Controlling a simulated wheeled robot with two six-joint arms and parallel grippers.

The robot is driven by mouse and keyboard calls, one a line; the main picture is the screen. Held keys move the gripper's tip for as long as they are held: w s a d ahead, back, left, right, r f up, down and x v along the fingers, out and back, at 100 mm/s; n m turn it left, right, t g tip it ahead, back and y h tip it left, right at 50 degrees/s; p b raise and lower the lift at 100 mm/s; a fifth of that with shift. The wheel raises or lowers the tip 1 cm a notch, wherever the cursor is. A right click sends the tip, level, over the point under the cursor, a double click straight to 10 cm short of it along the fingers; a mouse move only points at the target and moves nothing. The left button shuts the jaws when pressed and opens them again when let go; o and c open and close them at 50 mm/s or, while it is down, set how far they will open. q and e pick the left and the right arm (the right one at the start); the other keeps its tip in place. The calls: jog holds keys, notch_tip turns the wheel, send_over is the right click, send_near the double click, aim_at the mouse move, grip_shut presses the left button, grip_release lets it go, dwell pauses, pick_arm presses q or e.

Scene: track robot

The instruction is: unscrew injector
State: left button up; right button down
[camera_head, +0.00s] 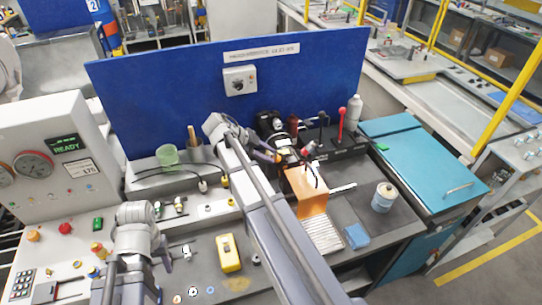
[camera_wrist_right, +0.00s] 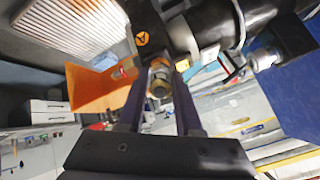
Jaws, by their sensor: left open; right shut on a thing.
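A black clamp device (camera_head: 270,127) stands before the blue panel, behind an orange bracket (camera_head: 312,192). My right gripper (camera_head: 274,156) reaches it from the left. In the right wrist view its two dark fingers (camera_wrist_right: 159,92) are shut on a brass and steel injector fitting (camera_wrist_right: 159,80). The fitting sits against the dark body of the device (camera_wrist_right: 180,35), and its far end is hidden. I cannot tell how far it is threaded in. My left gripper (camera_head: 138,258) is open over the front left of the bench, partly hidden by its own arm.
A yellow meter (camera_head: 228,254) lies on the bench between my arms. A green cup (camera_head: 167,155) stands at the back left. A grey control box (camera_head: 50,150) stands on the left.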

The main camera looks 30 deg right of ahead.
jog(key=n, duration=0.6)
jog(key=shift+n, duration=0.3)
jog(key=n, duration=1.2)
jog(key=n, duration=0.7)
jog(key=shift+a, duration=0.1)
jog(key=n, duration=0.5)
